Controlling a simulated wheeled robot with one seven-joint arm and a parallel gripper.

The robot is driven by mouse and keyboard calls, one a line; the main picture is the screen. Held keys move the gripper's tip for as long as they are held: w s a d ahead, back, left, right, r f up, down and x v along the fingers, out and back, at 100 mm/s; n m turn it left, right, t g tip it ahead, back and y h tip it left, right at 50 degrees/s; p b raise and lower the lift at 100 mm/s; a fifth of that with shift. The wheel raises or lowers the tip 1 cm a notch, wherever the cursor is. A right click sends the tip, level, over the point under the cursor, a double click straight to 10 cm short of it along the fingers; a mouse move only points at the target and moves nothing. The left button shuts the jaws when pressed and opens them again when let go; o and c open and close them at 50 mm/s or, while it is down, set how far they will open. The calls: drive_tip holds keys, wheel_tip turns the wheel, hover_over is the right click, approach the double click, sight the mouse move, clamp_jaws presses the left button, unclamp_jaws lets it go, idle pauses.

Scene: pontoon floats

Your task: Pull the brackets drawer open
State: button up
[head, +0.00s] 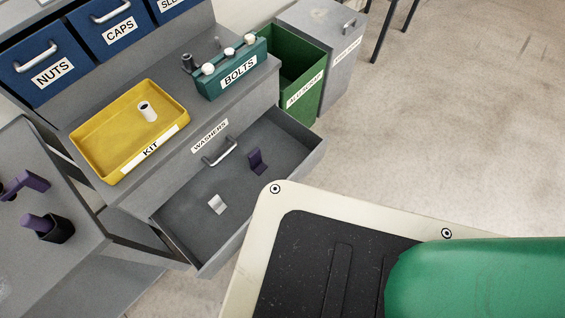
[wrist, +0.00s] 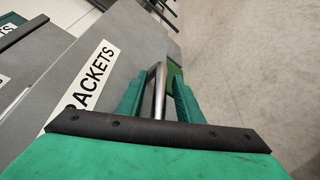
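The brackets drawer (head: 186,225) stands well out from the grey cabinet, below the WASHERS drawer (head: 205,152). Inside lie a purple bracket (head: 257,161) and a pale bracket (head: 217,204). Its front faces away from the head view, so its label and handle are hidden there. In the wrist view the BRACKETS label (wrist: 92,76) and the metal bar handle (wrist: 158,92) show. My gripper (wrist: 159,80) has its green fingers close on both sides of the handle and looks shut on it. The head view does not show the fingers.
A yellow KIT tray (head: 92,133) and a green BOLTS holder (head: 238,75) stand on the worktop. A green scrap bin (head: 310,90) and a grey bin (head: 340,62) stand beyond the cabinet. A grey side table (head: 60,270) is at left. The floor at right is clear.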

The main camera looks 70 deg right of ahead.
drive_tip(key=v, duration=1.1)
idle(0.6)
drive_tip(key=s+a+f+t+y, duration=0.3)
drive_tip(key=a+f+t+y, duration=0.15)
drive_tip(key=a+y, duration=0.25)
drive_tip(key=w+a+r+t+y, duration=0.2)
drive_tip(key=a+r+t+y, duration=0.25)
drive_tip(key=a, duration=0.35)
drive_tip(key=w+a+r+m+t+y, duration=0.1)
drive_tip(key=a+r+t, duration=0.1)
drive_tip(key=r, duration=0.8)
drive_tip(key=w+a+r+m+t+y, duration=0.1)
drive_tip(key=r+m+t, duration=0.1)
drive_tip(key=r, duration=0.8)
drive_tip(key=w+a+r+m+t+y, duration=0.1)
drive_tip(key=r+t, duration=0.3)
drive_tip(key=r, duration=0.7)
drive_tip(key=shift+w+a+m+y, duration=0.35)
drive_tip(key=shift+a+m+y, duration=0.25)
drive_tip(key=shift+a, duration=0.25)
